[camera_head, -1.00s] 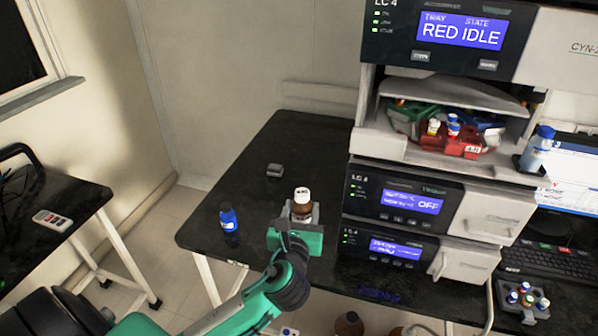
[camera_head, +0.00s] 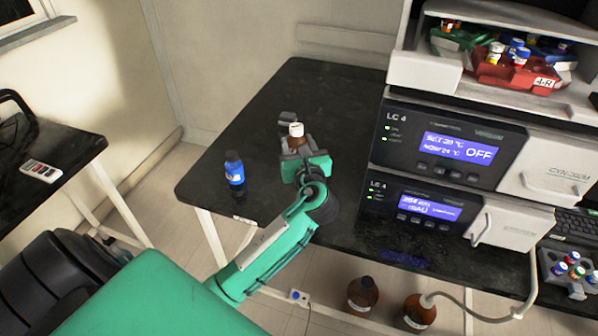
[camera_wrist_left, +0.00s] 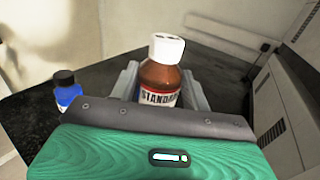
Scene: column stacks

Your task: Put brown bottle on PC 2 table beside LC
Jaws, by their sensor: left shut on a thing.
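The brown bottle (camera_head: 295,138) has a white cap and stands upright between the fingers of my left gripper (camera_head: 297,150), over the black table (camera_head: 250,125) left of the LC stack (camera_head: 440,150). In the left wrist view the bottle (camera_wrist_left: 160,80) shows a label reading "STANDARD", and the gripper (camera_wrist_left: 160,90) is shut on it with a finger on each side. The bottle's base is hidden, so I cannot tell whether it touches the table. My right gripper is not in view.
A blue bottle (camera_head: 235,172) stands on the table left of my gripper. Two larger brown bottles (camera_head: 362,294) (camera_head: 415,312) stand below the table. The table's back left area is clear.

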